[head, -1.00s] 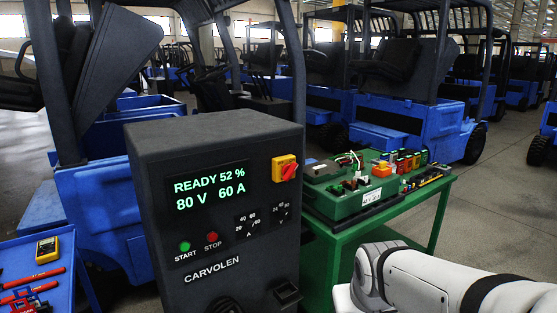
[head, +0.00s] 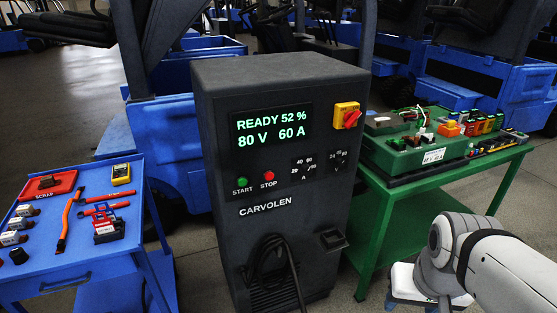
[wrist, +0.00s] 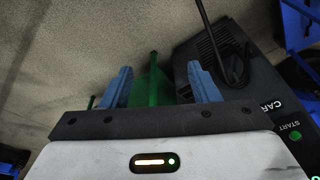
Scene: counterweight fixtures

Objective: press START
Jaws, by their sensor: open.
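The START button (head: 242,181) is a small round green button on the front of the dark grey CARVOLEN charger (head: 225,225), beside the red STOP button (head: 269,176). The display (head: 273,129) reads READY 52 %, 80 V, 60 A. In the wrist view, START (wrist: 296,135) shows near the right edge, with the charger turned on its side. My gripper (wrist: 159,78) is open with nothing between its blue fingers. They are apart from START, which lies to their right in that view. In the head view, my arm is at the lower right and the fingertips are not clear.
A red-yellow rotary switch (head: 347,115) sits at the charger's upper right. A black cable (head: 270,258) hangs on its front. A blue tool cart (head: 75,270) stands left, a green table (head: 430,183) with battery parts right. Blue forklifts stand behind.

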